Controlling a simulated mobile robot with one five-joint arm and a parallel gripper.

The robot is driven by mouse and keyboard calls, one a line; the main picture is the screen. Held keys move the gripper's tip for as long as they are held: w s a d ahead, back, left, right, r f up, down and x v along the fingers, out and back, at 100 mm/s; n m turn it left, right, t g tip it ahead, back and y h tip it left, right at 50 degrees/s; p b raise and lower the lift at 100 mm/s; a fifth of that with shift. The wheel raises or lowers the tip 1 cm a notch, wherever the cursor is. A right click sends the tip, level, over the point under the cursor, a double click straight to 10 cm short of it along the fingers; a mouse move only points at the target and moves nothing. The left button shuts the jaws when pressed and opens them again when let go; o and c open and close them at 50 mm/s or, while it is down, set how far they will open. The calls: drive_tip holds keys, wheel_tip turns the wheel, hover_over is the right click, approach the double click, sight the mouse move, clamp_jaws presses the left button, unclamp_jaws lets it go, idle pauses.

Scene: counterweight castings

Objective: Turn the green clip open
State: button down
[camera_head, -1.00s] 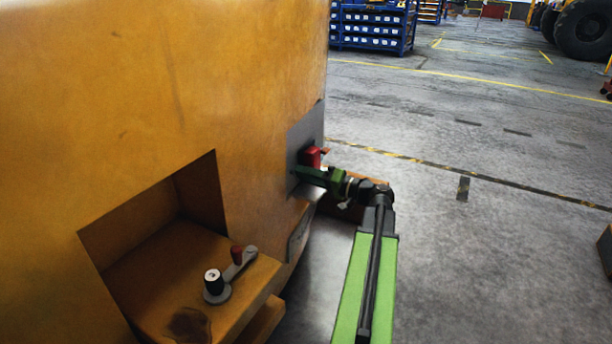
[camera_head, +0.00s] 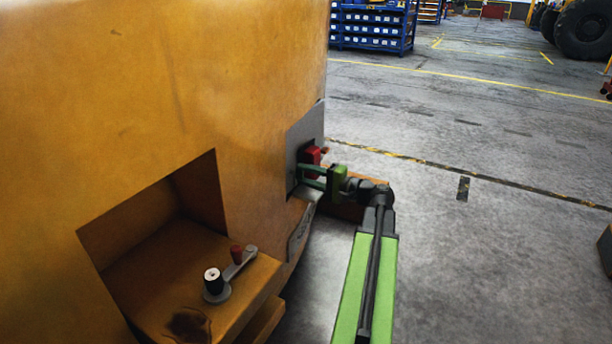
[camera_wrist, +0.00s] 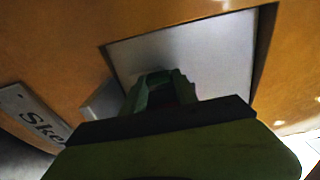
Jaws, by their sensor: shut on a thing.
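My gripper (camera_head: 301,175) reaches the grey plate (camera_head: 293,140) on the right end of the orange casting. Its two fingers are one above the other and shut on the green clip at the plate. The clip is mostly hidden by the fingers, and I cannot tell its angle. In the wrist view the green fingers (camera_wrist: 162,85) point at the pale plate (camera_wrist: 195,50), and clip and fingers are hard to tell apart.
A red block (camera_head: 312,156) sits on the plate just above my gripper. A recess in the orange casting (camera_head: 120,90) holds a grey lever (camera_head: 240,264) with knobs. A label plate (camera_head: 300,232) is below.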

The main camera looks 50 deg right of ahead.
idle(0.3)
drive_tip(key=c, duration=1)
unclamp_jaws()
drive_tip(key=shift+o, duration=0.2)
drive_tip(key=shift+s, duration=0.1)
drive_tip(key=v, duration=1.7)
drive_tip(key=shift+s, duration=0.1)
